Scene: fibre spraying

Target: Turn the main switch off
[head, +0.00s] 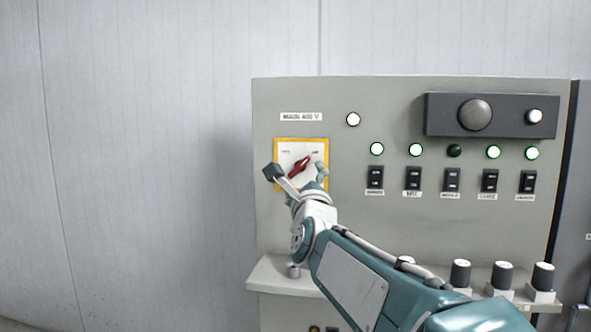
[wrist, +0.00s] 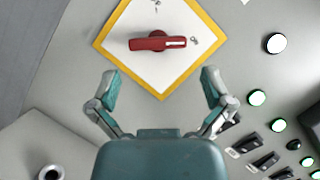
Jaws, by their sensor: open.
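The main switch is a red rotary handle (head: 299,168) on a white plate with a yellow border (head: 301,139), at the left of the grey panel. In the head view the handle is tilted, its upper end to the right. In the wrist view the red handle (wrist: 158,43) lies across the picture, above the gripper. My gripper (head: 296,171) is in front of the switch and hides part of the plate. In the wrist view my gripper (wrist: 161,85) is open and empty, its fingers spread below the handle, apart from it.
A row of black rocker switches (head: 413,179) with lamps (head: 415,150) above them is to the right. A dark box with a round knob (head: 474,115) is at the upper right. Black knobs (head: 461,272) stand on a ledge below. The wall (head: 140,150) at left is bare.

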